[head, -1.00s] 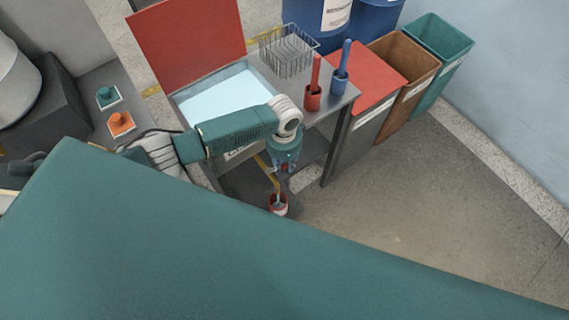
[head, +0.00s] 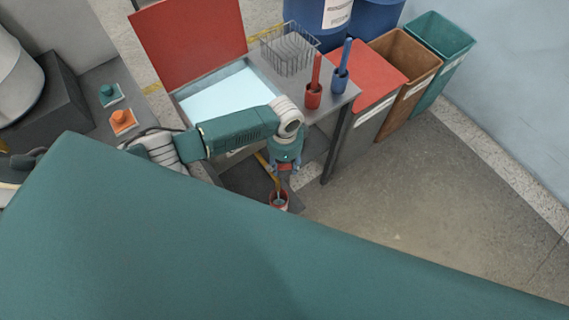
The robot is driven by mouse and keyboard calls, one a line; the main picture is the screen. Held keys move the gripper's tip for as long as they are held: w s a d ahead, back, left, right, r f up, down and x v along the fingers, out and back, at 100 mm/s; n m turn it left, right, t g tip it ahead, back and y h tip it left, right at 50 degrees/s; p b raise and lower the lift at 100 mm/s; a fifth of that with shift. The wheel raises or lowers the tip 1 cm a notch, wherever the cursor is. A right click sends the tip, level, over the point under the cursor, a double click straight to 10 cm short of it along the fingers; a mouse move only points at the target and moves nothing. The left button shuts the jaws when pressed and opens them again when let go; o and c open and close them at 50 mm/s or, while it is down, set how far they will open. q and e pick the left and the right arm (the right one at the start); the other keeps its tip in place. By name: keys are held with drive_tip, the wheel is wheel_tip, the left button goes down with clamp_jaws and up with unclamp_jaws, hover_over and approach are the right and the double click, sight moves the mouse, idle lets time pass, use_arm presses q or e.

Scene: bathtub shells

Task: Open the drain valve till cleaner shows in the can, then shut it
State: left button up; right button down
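My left gripper (head: 284,169) points down at the front of the steel tank, its fingers on both sides of a small red part that looks like the drain valve's handle (head: 286,167). It appears shut on that handle, though the fingertips are small here. A yellow pipe shows beside it. The red can (head: 279,203) stands just below the gripper, upright and open at the top. A pale bluish patch shows inside the can; a thin pale line runs down to it from above. The tank (head: 216,93) holds light-blue liquid, its red lid raised. My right gripper is out of view.
A wire basket (head: 288,50), a red brush holder (head: 313,97) and a blue one (head: 340,82) stand on the steel top. Red, brown and teal bins (head: 440,45) stand to the right. Floor right of the can is clear.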

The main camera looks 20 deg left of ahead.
sight(285, 168)
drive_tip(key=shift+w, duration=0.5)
use_arm(q)
wheel_tip(285, 168, up, 12)
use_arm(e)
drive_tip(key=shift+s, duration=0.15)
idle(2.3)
